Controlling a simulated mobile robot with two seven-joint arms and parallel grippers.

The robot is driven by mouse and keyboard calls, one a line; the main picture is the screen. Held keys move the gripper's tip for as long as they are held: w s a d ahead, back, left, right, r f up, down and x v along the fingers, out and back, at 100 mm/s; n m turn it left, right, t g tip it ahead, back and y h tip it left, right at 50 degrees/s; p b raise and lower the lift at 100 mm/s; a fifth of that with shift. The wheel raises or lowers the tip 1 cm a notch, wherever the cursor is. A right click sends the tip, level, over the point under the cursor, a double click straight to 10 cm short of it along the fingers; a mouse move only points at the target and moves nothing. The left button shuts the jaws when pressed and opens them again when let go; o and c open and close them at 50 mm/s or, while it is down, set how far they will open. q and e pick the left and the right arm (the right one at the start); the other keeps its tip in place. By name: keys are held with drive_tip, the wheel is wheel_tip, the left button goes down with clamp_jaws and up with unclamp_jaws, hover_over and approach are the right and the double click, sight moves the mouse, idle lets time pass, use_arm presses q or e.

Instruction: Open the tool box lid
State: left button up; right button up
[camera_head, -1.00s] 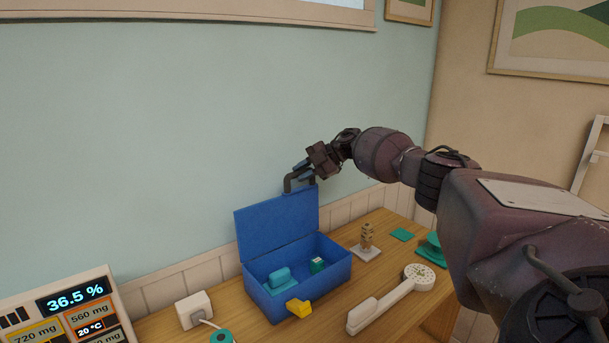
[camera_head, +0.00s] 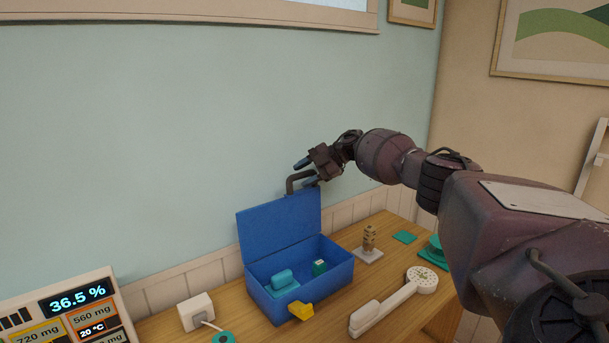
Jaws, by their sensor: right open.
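The blue tool box (camera_head: 326,279) sits on the wooden table with its lid (camera_head: 279,229) raised to about upright, leaning slightly back. Inside the box lie a teal block (camera_head: 283,279) and a small green item (camera_head: 319,267). A yellow latch (camera_head: 300,310) is on the box's front. My right gripper (camera_head: 305,172) is at the lid handle, its fingers spread apart on either side of it. Whether a finger touches the handle I cannot tell. My left gripper is out of view.
A white shower-head-shaped object (camera_head: 385,307) lies right of the box. A small brown figure on a pale base (camera_head: 369,243) and a teal square (camera_head: 404,237) are behind it. A white socket box (camera_head: 196,311) and a display panel (camera_head: 84,312) are at left.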

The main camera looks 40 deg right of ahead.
drive_tip(key=b+v, duration=0.1)
drive_tip(key=v, duration=0.9)
drive_tip(key=shift+s+d, duration=0.25)
